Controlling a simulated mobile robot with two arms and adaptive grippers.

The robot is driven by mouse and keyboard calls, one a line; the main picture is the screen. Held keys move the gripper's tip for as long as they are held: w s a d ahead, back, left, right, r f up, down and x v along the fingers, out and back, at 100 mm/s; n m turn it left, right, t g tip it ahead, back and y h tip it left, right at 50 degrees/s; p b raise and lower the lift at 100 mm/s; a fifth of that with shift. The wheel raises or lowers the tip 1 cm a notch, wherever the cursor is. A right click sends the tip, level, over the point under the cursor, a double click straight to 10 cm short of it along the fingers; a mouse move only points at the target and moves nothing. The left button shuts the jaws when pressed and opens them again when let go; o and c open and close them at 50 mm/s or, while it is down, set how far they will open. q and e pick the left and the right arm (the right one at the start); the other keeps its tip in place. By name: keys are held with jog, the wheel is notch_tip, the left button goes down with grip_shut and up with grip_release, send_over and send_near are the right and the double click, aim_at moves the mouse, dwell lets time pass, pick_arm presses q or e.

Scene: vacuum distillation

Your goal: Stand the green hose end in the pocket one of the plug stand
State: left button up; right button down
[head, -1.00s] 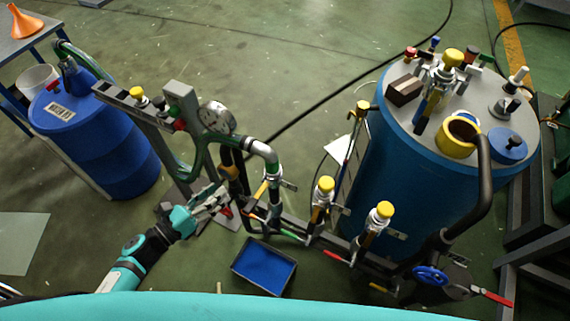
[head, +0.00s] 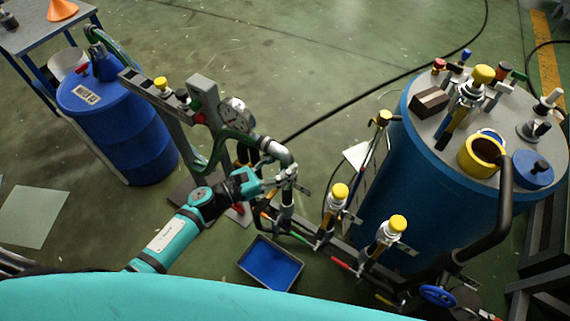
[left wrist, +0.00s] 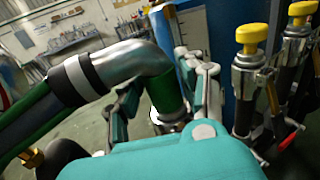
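The green hose (head: 240,137) ends in a silver elbow (head: 275,150) that bends down to a pipe fitting. In the left wrist view the elbow (left wrist: 125,65) has a green collar (left wrist: 166,92) below it. My left gripper (head: 279,180) is at this hose end. In the left wrist view its fingers (left wrist: 165,98) stand apart on either side of the collar, with a small gap showing at the left finger. The collar's lower end is partly hidden by my gripper. I cannot identify the plug stand or its pocket one with certainty. My right gripper is out of view.
Yellow-capped valves (head: 340,192) stand to the right, before a large blue tank (head: 420,180). A blue tray (head: 270,264) lies on the floor. A blue drum (head: 125,125) stands left.

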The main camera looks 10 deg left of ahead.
pick_arm(q)
jog(key=x, duration=0.5)
jog(key=shift+w+f, duration=0.1)
jog(key=shift+w, duration=0.05)
grip_shut()
